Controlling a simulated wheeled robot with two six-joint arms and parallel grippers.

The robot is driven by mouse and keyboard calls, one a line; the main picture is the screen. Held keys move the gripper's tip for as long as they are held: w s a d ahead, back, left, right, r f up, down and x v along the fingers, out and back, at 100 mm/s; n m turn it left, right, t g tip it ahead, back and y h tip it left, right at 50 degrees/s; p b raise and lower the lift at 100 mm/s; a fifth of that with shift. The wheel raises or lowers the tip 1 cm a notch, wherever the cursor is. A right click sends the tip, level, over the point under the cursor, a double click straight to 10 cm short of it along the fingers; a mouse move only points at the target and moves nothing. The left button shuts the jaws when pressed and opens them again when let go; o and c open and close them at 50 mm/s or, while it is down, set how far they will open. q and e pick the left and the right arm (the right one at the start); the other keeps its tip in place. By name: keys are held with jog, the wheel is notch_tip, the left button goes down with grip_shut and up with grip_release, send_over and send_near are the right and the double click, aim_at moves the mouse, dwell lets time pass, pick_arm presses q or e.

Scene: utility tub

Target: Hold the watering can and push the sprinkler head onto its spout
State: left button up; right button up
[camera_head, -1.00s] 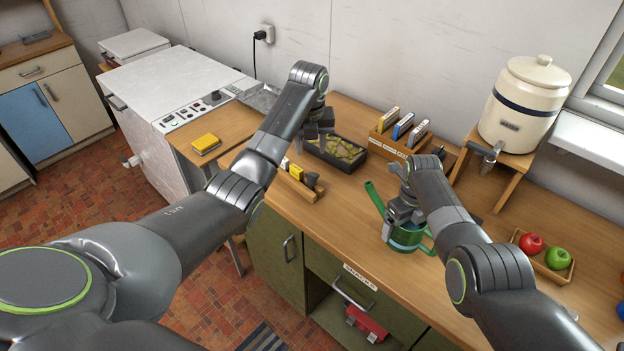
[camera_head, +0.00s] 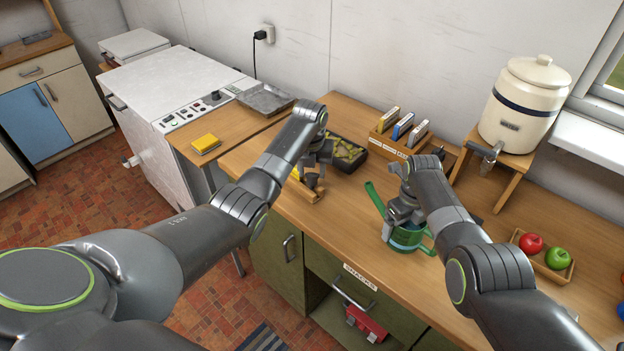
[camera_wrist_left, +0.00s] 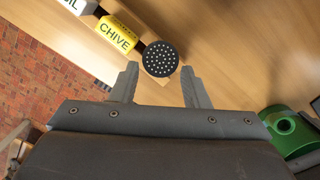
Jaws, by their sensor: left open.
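The green watering can (camera_head: 408,240) stands on the counter, its spout (camera_head: 374,197) pointing up to the left. It shows partly in the left wrist view (camera_wrist_left: 285,128). My right gripper (camera_head: 392,228) is at the can's top and side; whether its fingers are closed on it is hidden. The dark round sprinkler head (camera_wrist_left: 160,59), with pale holes, sits at the end of a wooden holder (camera_wrist_left: 156,78). My left gripper (camera_head: 314,172) is above that holder. In the left wrist view its fingers (camera_wrist_left: 160,84) are open, with the sprinkler head just ahead between their tips, not gripped.
A yellow CHIVE marker (camera_wrist_left: 118,34) and a white one stand beside the sprinkler head. A dark tray (camera_head: 350,160) and a wooden seed-packet box (camera_head: 390,148) are behind. A crock (camera_head: 525,105) and fruit tray (camera_head: 555,272) are right. Counter between the grippers is clear.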

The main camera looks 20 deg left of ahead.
aim_at(312, 176)
pick_arm(q)
jog(key=shift+w+f, duration=0.1)
jog(key=shift+f, duration=1.4)
jog(key=c, duration=0.7)
notch_tip(312, 176, up, 10)
jog(key=shift+w+d+f, duration=0.1)
jog(key=shift+f, duration=0.15)
jog(key=shift+d+r+n, duration=0.2)
jog(key=shift+r+n, duration=0.1)
jog(key=w+d+r+n+g, duration=0.2)
jog(key=d+r+n, duration=0.2)
jog(key=d+n, duration=0.7)
jog(key=shift+s+d+f, duration=0.2)
jog(key=shift+d+f, duration=0.25)
jog(key=shift+f, duration=0.4)
jog(key=shift+s+d+f, duration=0.2)
jog(key=shift+d+f, duration=0.25)
jog(key=shift+f, duration=0.45)
jog(key=shift+s+d+f, duration=0.2)
jog(key=shift+d+f, duration=0.25)
jog(key=shift+f, duration=0.4)
